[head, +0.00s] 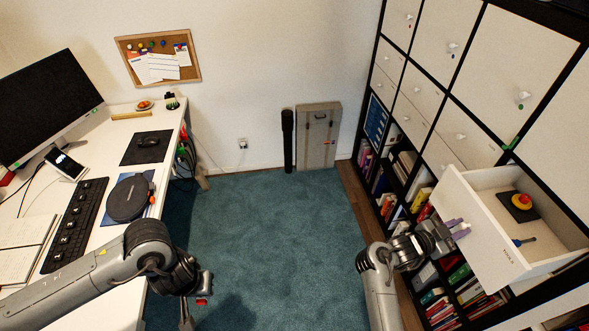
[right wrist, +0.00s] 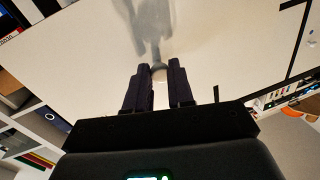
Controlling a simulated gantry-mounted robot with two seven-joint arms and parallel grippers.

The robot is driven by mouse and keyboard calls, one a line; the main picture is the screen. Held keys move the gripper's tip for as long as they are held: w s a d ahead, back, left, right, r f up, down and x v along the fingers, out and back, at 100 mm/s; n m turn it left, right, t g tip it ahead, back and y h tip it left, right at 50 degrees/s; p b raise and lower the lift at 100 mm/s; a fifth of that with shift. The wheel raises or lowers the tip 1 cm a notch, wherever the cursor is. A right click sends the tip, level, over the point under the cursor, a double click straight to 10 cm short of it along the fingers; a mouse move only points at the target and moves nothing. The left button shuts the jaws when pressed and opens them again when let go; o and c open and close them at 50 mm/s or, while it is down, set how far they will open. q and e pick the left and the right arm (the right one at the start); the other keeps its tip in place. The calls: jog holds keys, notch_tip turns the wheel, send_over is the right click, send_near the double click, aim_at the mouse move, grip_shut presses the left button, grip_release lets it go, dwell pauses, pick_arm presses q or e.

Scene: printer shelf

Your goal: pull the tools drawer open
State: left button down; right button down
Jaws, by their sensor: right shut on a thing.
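The tools drawer (head: 482,232) is pulled out of the shelf at the right, with small lettering low on its white front. Inside it lie a dark block with a red and yellow button (head: 521,203) and a small blue item (head: 524,241). My right gripper (head: 462,228) is at the drawer front, shut on its knob. In the right wrist view the round knob (right wrist: 159,71) shows between the two dark fingers, against the white front (right wrist: 225,45). My left gripper (head: 189,312) hangs over the carpet beside the desk, away from the drawer; its jaws are unclear.
The shelf has closed white drawers (head: 425,92) above and cubbies of books (head: 470,295) below. A desk (head: 110,225) with monitor, keyboard and headphone case stands at the left. Teal carpet (head: 275,235) between them is clear. A grey case (head: 318,135) leans on the far wall.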

pick_arm(q)
jog(key=shift+a+r, duration=0.1)
jog(key=shift+a, duration=0.1)
pick_arm(e)
jog(key=shift+a, duration=0.25)
jog(key=c, duration=1)
grip_release()
pick_arm(q)
jog(key=shift+r, duration=0.1)
pick_arm(e)
jog(key=shift+r, duration=0.45)
pick_arm(q)
jog(key=shift+r+p, duration=0.3)
jog(key=shift+p, duration=0.1)
pick_arm(e)
jog(key=r, duration=0.3)
jog(key=shift+s+d+r, duration=0.1)
jog(key=shift+s+r, duration=0.15)
pick_arm(q)
jog(key=shift+r+p, duration=0.7)
pick_arm(e)
jog(key=s+d+r, duration=0.3)
jog(key=s+r, duration=0.3)
jog(key=s, duration=0.4)
jog(key=shift+s+d+r, duration=0.25)
jog(key=shift+d, duration=0.05)
